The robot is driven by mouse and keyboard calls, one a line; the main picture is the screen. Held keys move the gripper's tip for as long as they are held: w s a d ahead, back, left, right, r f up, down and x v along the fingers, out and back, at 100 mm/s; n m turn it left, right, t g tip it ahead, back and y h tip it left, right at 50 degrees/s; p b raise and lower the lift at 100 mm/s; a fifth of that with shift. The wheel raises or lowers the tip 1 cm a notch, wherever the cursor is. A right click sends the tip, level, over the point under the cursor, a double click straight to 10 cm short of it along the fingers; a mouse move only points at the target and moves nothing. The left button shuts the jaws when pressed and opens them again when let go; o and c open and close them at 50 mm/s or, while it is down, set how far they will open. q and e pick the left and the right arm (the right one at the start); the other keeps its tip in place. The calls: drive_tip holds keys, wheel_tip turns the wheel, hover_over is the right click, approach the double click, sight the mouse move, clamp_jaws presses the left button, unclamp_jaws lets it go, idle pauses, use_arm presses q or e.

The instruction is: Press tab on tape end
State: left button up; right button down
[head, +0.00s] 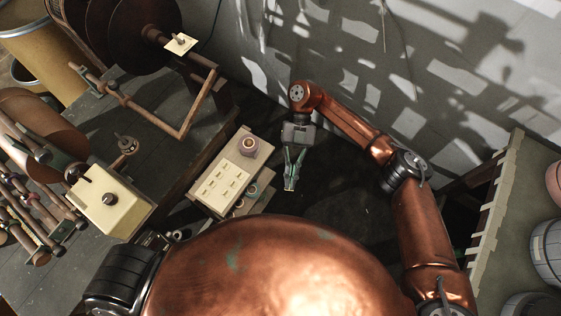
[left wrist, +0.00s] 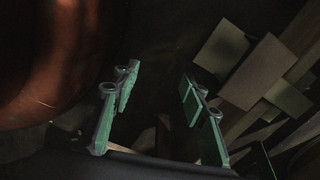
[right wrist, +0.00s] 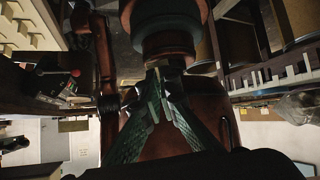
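My right gripper (head: 290,186) hangs over dark floor to the right of the cream tray (head: 243,170). Its green fingers are closed together, with a small yellow tab (head: 289,191) at the tips. In the right wrist view the fingers (right wrist: 155,80) meet below a dark reddish round part. Several pale tabs (head: 225,178) lie in the tray, and a mauve roll (head: 249,146) stands at its far end. My left gripper (left wrist: 150,90) is open and empty in the left wrist view; it is hidden in the head view. I cannot make out a tape end.
A bench with a large dark reel (head: 130,30), bent rod and cream control box (head: 110,201) stands at left. More rolls (head: 252,190) sit below the tray. A wall closes the back; a shelf with buckets (head: 547,243) stands at right. Boards (left wrist: 255,75) lie near my left gripper.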

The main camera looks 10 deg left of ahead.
drive_tip(key=a+f+m+y+b, duration=0.1)
drive_tip(key=m+y, duration=0.4)
use_arm(q)
wheel_tip(320, 180, down, 4)
drive_tip(key=w+b, duration=0.2)
drive_tip(key=b, duration=0.6)
use_arm(e)
drive_tip(key=m+t+y, duration=1.3)
drive_tip(key=m+t, duration=0.4)
drive_tip(key=m, duration=0.1)
approach(257, 150)
use_arm(q)
drive_tip(key=shift+g, duration=0.3)
drive_tip(key=shift+w+d+r+b, duration=0.25)
drive_tip(key=shift+w+r+b, duration=0.2)
drive_tip(key=shift+w+r, duration=0.55)
drive_tip(key=shift+w+d+r+b, duration=0.2)
drive_tip(key=shift+w+r+b, duration=0.2)
drive_tip(key=shift+w+r, duration=0.6)
use_arm(e)
drive_tip(key=shift+x, duration=2.6)
drive_tip(key=shift+w+r, duration=0.1)
drive_tip(key=shift+w, duration=0.05)
use_arm(q)
drive_tip(key=shift+r+p, duration=0.3)
use_arm(e)
drive_tip(key=shift+w+a, duration=0.2)
drive_tip(key=shift+a, duration=0.35)
drive_tip(key=c, duration=2.6)
unclamp_jaws()
